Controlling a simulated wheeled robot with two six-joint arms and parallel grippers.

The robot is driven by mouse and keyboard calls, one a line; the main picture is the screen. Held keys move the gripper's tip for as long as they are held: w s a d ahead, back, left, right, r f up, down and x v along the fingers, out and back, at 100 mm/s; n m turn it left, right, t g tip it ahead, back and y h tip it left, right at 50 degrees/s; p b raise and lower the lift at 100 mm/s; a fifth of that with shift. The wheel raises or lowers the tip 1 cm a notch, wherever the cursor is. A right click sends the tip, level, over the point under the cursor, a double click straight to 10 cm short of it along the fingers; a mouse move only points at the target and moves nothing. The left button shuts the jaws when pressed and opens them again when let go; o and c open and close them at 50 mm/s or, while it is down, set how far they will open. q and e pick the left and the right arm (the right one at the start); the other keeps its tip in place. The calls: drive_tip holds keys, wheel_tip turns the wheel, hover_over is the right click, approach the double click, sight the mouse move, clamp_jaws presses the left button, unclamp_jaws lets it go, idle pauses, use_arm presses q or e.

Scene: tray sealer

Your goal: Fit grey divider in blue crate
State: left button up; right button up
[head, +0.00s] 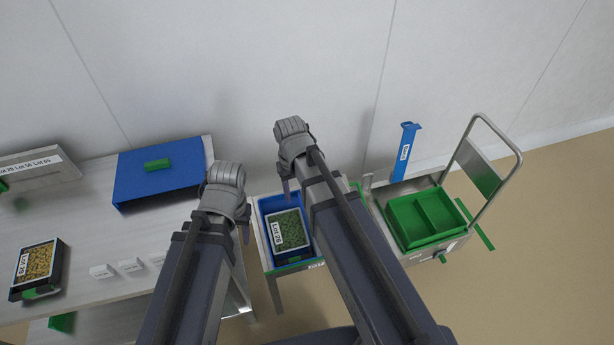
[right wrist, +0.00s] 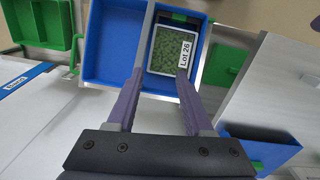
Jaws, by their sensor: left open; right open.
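The blue crate (head: 268,204) stands on a small metal stand, partly hidden by my right arm. In the right wrist view the crate (right wrist: 108,45) has an empty left part and a black tray of green pieces (right wrist: 172,48) labelled Lot 26 in its right part. A thin grey strip, apparently the grey divider (right wrist: 147,25), stands between these parts; its lower end is hidden by my finger, so I cannot tell how it is seated. My right gripper (right wrist: 160,72) is open over the crate, its left finger at the strip. My left gripper (head: 242,232) is open left of the crate.
A green two-compartment tray (head: 425,218) sits in the sealer at right, beside a raised frame (head: 482,170) and blue post (head: 403,152). The left table holds a blue box (head: 160,180), a black tray of yellow pieces (head: 38,265) and small white cards.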

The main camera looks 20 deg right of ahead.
drive_tip(key=s+a+n, duration=0.2)
drive_tip(key=s+a, duration=0.4)
drive_tip(key=s, duration=0.4)
drive_tip(key=shift+h, duration=0.4)
drive_tip(key=shift+r, duration=0.1)
